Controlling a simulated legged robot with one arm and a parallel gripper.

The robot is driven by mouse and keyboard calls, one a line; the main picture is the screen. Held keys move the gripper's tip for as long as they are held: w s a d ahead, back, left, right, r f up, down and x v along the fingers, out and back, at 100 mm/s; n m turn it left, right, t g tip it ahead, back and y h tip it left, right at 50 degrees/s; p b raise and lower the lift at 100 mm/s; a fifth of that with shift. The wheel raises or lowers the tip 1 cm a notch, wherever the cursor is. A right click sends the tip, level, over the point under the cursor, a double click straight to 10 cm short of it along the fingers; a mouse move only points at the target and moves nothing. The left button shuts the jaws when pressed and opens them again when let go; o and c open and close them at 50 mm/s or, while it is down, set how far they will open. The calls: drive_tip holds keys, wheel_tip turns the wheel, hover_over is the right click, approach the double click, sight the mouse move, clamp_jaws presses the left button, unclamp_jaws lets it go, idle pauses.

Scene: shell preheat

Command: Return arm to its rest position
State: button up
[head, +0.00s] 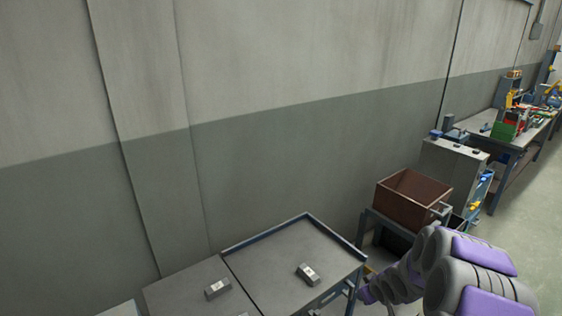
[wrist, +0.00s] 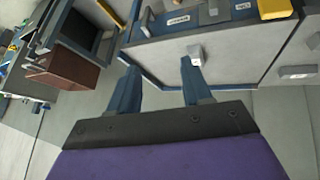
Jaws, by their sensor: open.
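My arm (head: 440,275), grey with purple panels, reaches in from the lower right of the head view. In the wrist view my gripper (wrist: 158,65) has its two blue-grey fingers spread apart, with nothing held between them. The fingers point toward the grey table (wrist: 240,62). A small grey block (wrist: 196,52) shows just past the tip of the right finger; I cannot tell how far away it is. A second grey block (wrist: 295,72) lies farther right. In the head view the two blocks stand on the table, one on the right (head: 308,273) and one on the left (head: 217,289).
A brown open box (head: 412,202) rests on a stand beside the table, close to my arm; it also shows in the wrist view (wrist: 62,72). A grey cabinet (head: 452,165) and a cluttered workbench (head: 490,128) stand farther back. Open floor (head: 525,215) lies at the right.

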drive_tip(key=s+a+r+m+g+h, duration=0.1)
drive_tip(key=s+a+r+m+g, duration=0.15)
drive_tip(key=s+r, duration=0.65)
drive_tip(key=s+a+r+m+g+h, duration=0.1)
drive_tip(key=s+a+r+g, duration=0.15)
drive_tip(key=s+r, duration=0.6)
drive_tip(key=s+a+r+g, duration=0.1)
drive_tip(key=s+a, duration=0.1)
drive_tip(key=s, duration=0.6)
drive_tip(key=s+a+r+m+g+y, duration=0.1)
drive_tip(key=s+a, duration=0.2)
drive_tip(key=s, duration=0.6)
drive_tip(key=s+a+r+g, duration=0.1)
drive_tip(key=s+a, duration=0.2)
drive_tip(key=s, duration=0.5)
drive_tip(key=shift+s+a+r+y, duration=0.15)
drive_tip(key=shift+s+r+y, duration=0.1)
drive_tip(key=shift+s+y, duration=0.15)
